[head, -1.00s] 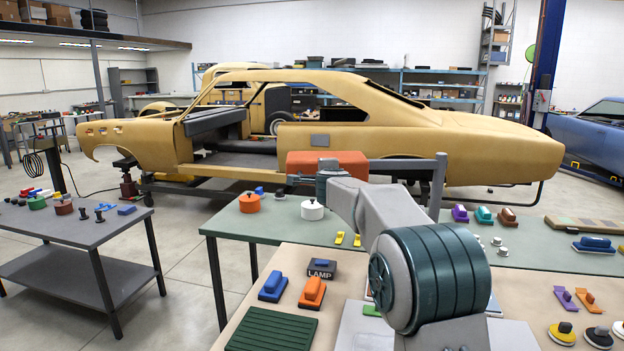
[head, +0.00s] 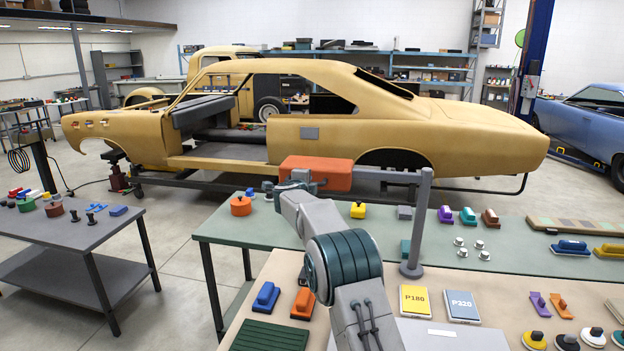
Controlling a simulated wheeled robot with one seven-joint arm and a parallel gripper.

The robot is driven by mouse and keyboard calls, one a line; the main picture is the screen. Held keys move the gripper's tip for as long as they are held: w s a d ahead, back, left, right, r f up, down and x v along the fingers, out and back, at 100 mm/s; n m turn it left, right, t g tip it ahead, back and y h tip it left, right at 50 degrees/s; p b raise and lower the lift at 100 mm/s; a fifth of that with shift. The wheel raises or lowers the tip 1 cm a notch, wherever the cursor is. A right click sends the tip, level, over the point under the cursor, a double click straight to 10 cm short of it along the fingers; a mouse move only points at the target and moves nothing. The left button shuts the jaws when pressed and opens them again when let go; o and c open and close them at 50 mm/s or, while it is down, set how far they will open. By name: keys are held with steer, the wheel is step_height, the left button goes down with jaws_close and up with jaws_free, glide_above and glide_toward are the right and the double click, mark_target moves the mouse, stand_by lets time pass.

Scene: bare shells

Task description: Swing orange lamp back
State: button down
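The orange lamp (head: 316,173) is a long box-shaped head on a grey swing arm (head: 388,175). The arm runs left from an upright grey post (head: 415,235) standing near the seam of the two bench tops. The lamp hangs above the green bench, in front of the tan car body. My gripper (head: 290,184) is at the lamp's lower left end, seen from behind my own arm. It overlaps the lamp in the picture; I cannot tell whether it touches. Its fingers are too small and partly hidden to show whether they are open.
The nearer tan bench top (head: 285,265) holds blue and orange sanding blocks and the P180 (head: 415,301) and P320 (head: 461,306) packs. The car body (head: 450,140) stands close behind the lamp.

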steer(key=shift+d+r, duration=0.1)
steer(key=shift+r, duration=0.2)
steer(key=c, duration=1.5)
jaws_free()
steer(key=shift+w, duration=0.15)
steer(key=shift+f, duration=0.15)
steer(key=shift+f, duration=0.15)
steer(key=b+v, duration=0.5)
steer(key=v, duration=0.8)
steer(key=shift+s+r, duration=0.25)
steer(key=shift+s, duration=0.1)
